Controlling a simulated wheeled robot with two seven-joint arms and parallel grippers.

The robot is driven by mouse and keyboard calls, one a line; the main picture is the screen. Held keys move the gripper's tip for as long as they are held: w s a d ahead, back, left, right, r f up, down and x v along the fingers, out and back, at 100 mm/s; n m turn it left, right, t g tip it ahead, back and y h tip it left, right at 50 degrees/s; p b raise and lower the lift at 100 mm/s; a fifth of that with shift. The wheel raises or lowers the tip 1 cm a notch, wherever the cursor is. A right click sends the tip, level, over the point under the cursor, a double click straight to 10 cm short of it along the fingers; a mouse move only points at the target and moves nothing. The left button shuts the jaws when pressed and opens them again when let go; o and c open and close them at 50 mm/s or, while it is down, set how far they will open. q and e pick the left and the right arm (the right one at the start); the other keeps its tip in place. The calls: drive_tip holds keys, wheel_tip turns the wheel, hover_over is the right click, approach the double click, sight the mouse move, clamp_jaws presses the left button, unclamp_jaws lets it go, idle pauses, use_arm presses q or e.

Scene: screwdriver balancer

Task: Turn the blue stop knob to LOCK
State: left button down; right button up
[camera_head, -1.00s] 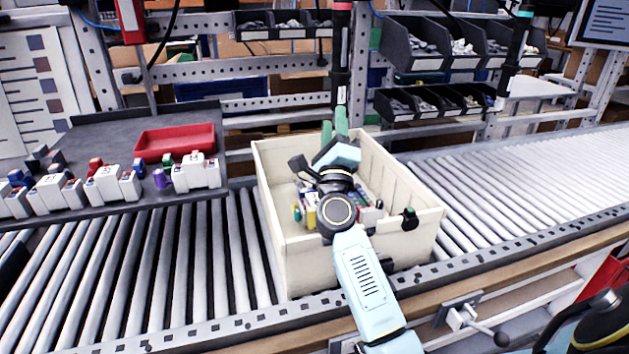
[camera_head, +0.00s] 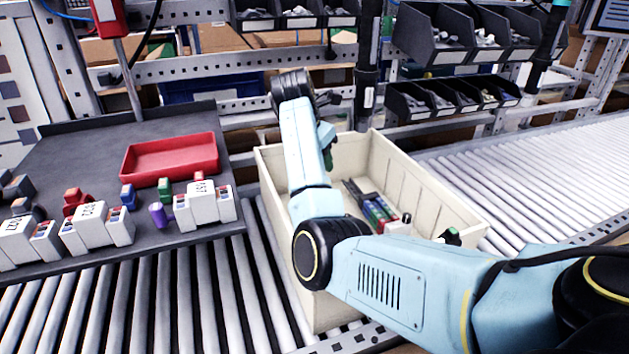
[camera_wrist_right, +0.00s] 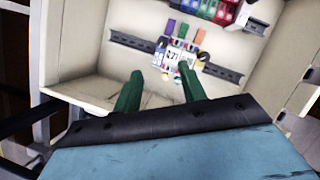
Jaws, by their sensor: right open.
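I cannot make out for sure a blue stop knob or a LOCK mark. My right gripper (camera_wrist_right: 160,85) has two green fingers, spread apart and empty, over the bin. In the head view a green finger of my right gripper (camera_head: 328,158) shows at the bin's back, partly hidden by my arm. My left gripper is not in view.
The cream bin (camera_head: 415,180) stands on the roller conveyor (camera_head: 540,165) with coloured parts inside. A dark tray (camera_head: 95,150) at left holds a red tray (camera_head: 170,158), white labelled blocks and coloured pieces. Parts bins (camera_head: 435,30) hang behind. Conveyor rollers at right are clear.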

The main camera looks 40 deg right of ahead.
drive_tip(key=x, duration=0.5)
drive_tip(key=b+x, duration=0.1)
drive_tip(key=x, duration=0.2)
drive_tip(key=shift+s+d+f, duration=0.1)
drive_tip(key=shift+s+f, duration=0.15)
drive_tip(key=shift+s, duration=0.15)
drive_tip(key=x, duration=0.3)
drive_tip(key=shift+w+d+f, duration=0.15)
drive_tip(key=shift+f, duration=0.15)
drive_tip(key=shift+d+f+b, duration=0.15)
drive_tip(key=shift+f+b, duration=0.15)
drive_tip(key=shift+f, duration=0.1)
drive_tip(key=shift+w, duration=0.1)
drive_tip(key=shift+c, duration=0.9)
drive_tip(key=c, duration=0.5)
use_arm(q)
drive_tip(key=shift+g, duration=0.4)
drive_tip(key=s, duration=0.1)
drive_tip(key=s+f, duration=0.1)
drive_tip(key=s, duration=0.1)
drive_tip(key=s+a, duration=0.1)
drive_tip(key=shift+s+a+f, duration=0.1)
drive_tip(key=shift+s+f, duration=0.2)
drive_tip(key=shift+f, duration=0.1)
use_arm(e)
clamp_jaws()
